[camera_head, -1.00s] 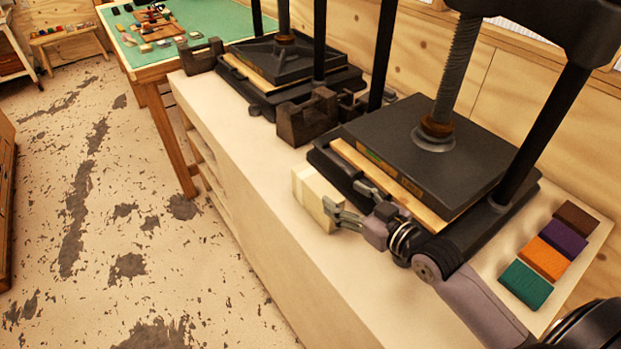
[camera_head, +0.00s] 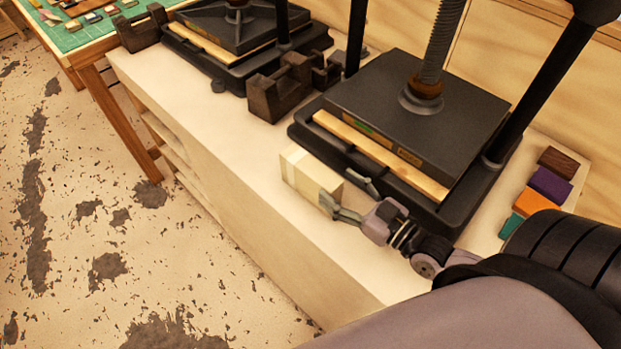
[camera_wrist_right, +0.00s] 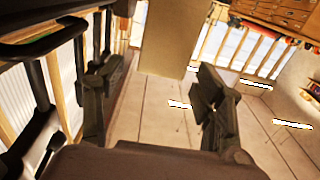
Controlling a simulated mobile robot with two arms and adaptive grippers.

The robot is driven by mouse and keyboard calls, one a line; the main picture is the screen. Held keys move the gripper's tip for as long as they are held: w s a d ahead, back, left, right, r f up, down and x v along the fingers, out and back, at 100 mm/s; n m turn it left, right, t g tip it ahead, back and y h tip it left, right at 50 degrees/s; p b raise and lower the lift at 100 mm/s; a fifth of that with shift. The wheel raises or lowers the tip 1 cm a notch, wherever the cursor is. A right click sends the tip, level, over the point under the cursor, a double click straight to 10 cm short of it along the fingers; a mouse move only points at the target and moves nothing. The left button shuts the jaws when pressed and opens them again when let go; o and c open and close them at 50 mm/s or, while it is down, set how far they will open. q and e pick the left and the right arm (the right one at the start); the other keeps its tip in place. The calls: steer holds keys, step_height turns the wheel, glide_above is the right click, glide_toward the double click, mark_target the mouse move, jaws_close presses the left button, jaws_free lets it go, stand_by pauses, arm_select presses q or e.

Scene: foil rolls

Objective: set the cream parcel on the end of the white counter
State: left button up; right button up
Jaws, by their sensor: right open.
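The cream parcel (camera_head: 306,172), a small pale box with a lighter band, sits on the white counter (camera_head: 222,130) at its front edge, in front of the nearer black press. My right gripper (camera_head: 350,199) is open at the parcel's right end. One finger overlaps the parcel's lower right corner in the picture; the other stands apart beside the press. Whether a finger touches it I cannot tell. In the right wrist view the two fingers (camera_wrist_right: 152,100) are spread wide, with a plain beige block-like surface beyond them that I cannot identify surely. My left gripper is not in view.
The nearer press (camera_head: 405,110) stands close behind my right gripper. Dark metal blocks (camera_head: 282,90) and a second press (camera_head: 228,40) are farther along. Coloured blocks (camera_head: 548,185) lie at the right. A green-topped table (camera_head: 70,30) is at the far left.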

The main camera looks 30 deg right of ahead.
mark_target(315, 170)
steer(key=shift+w+a, duration=0.1)
steer(key=shift+w, duration=0.35)
steer(key=shift+w+a+f+p, duration=0.1)
steer(key=shift+w+a+p, duration=0.2)
steer(key=shift+w, duration=0.35)
steer(key=p+x, duration=0.1)
steer(key=x, duration=0.3)
steer(key=shift+w, duration=0.15)
steer(key=shift+w+a, duration=0.25)
steer(key=shift+w, duration=0.25)
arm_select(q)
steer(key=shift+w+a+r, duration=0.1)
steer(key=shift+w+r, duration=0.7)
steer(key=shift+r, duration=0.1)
arm_select(e)
steer(key=shift+c, duration=0.2)
jaws_close()
